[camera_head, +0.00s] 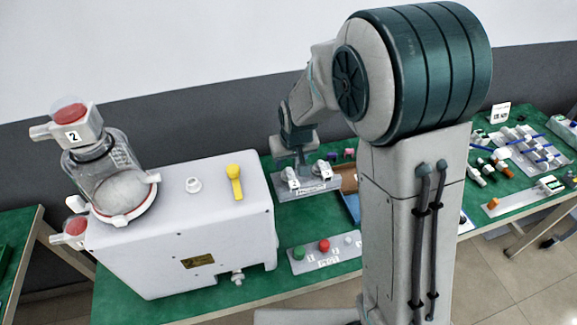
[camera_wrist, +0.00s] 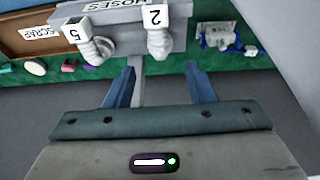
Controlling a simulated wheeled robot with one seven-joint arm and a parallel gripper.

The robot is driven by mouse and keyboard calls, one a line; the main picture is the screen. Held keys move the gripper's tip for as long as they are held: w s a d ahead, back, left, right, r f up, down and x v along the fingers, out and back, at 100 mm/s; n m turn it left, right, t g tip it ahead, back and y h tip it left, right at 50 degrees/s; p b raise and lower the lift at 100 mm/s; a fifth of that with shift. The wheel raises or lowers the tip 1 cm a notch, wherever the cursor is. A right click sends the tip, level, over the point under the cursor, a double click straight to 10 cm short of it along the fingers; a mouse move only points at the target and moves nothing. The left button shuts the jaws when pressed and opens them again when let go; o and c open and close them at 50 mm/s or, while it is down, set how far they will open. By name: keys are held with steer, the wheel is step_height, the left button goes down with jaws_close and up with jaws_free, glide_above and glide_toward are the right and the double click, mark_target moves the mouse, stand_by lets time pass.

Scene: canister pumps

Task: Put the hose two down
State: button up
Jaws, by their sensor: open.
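Hose two (camera_wrist: 160,40) is a short white ribbed hose with a block marked 2. It is in the grey rack marked HOSES (camera_wrist: 125,12), and it also shows in the head view (camera_head: 290,176). Hose five (camera_wrist: 92,45), marked 5, is in the same rack, to its left in the wrist view. My gripper (camera_wrist: 160,68) is open and empty. Its two blue fingers are apart, with hose two just beyond the gap between them and no contact visible. In the head view my gripper (camera_head: 301,158) hangs just above the rack (camera_head: 308,191).
A brown-edged bin marked SCRAP (camera_wrist: 25,38) stands beside the rack. The white pump box (camera_head: 185,240) with a glass canister (camera_head: 105,175) marked 2 stands left. A button panel (camera_head: 325,252) lies in front. Another green table (camera_head: 520,180) at right holds many small parts.

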mark_target(292, 179)
steer(key=s+d+r+m, duration=0.1)
steer(key=s+d+r, duration=0.8)
steer(key=s+r, duration=0.15)
steer(key=s+d+r+m+h, duration=0.1)
steer(key=s+d, duration=0.4)
steer(key=s, duration=0.7)
steer(key=shift+s+r+m, duration=0.15)
steer(key=shift+r+m, duration=0.45)
steer(key=shift+r, duration=0.1)
steer(key=shift+d, duration=0.1)
